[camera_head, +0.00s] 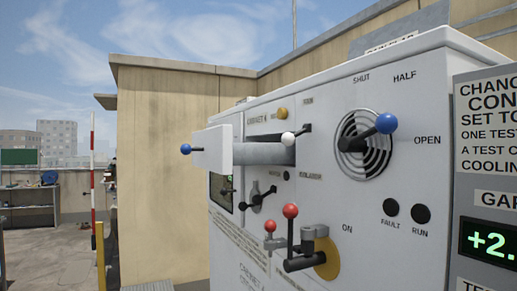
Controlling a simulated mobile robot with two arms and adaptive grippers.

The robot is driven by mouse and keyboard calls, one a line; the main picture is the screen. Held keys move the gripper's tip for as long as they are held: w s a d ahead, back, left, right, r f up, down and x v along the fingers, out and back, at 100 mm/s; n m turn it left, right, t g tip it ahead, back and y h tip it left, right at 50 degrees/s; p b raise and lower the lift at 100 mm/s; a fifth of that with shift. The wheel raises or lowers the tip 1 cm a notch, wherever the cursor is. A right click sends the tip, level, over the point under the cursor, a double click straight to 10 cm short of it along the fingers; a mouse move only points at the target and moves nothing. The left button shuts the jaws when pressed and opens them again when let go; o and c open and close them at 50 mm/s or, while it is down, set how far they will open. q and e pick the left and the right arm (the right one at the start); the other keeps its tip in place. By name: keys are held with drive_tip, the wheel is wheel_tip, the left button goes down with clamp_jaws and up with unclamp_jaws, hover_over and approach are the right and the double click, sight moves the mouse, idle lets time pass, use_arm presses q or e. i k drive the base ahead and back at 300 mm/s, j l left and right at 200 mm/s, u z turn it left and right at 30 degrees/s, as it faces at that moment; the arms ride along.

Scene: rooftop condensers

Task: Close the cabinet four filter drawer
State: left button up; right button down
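The filter drawer (211,148) sticks out of the white cabinet (330,200) toward the left. Its pale front panel stands well clear of the cabinet face, and its grey body (262,154) runs back into a dark slot. A small blue ball knob (186,149) sits on the front of the drawer. The cabinet lettering reads roughly "CABINET 4", partly too small to read. Neither of my grippers shows in this view.
A blue-knobbed lever (386,123) crosses a round vent marked SHUT, HALF, OPEN. A white-knobbed lever (288,139) is beside the drawer. Red-knobbed levers (290,211) project below it. A display panel (487,240) stands at right. Open roof lies left, with a shelf (28,195) far back.

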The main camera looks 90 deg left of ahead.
sight(213, 150)
drive_tip(key=u, duration=3.1)
